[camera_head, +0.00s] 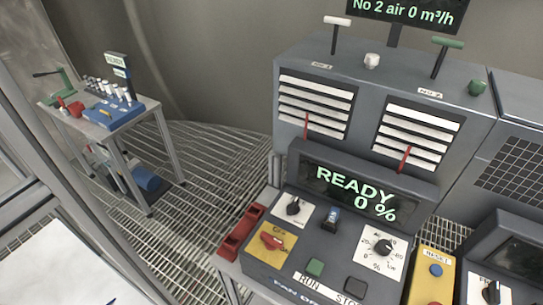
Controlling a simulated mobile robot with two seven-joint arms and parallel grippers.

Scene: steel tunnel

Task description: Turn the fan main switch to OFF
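The fan console (262,270), a dark grey panel with lettering beginning "FAN" on its front edge, stands at the lower middle. A red rotary handle (272,241) sits on a yellow plate at its left; it looks like the main switch. The handle lies roughly crosswise; its plate marking is too small to read, so I cannot tell its position. The console display (355,193) reads "READY 0 %". Neither of my grippers is in view.
The console also carries a black selector (293,207), a blue switch (332,214), a percent dial (383,247), a green RUN button (315,267) and a black STOP button (355,286). A yellow control box (433,270) stands right. A tool table (110,125) stands far left.

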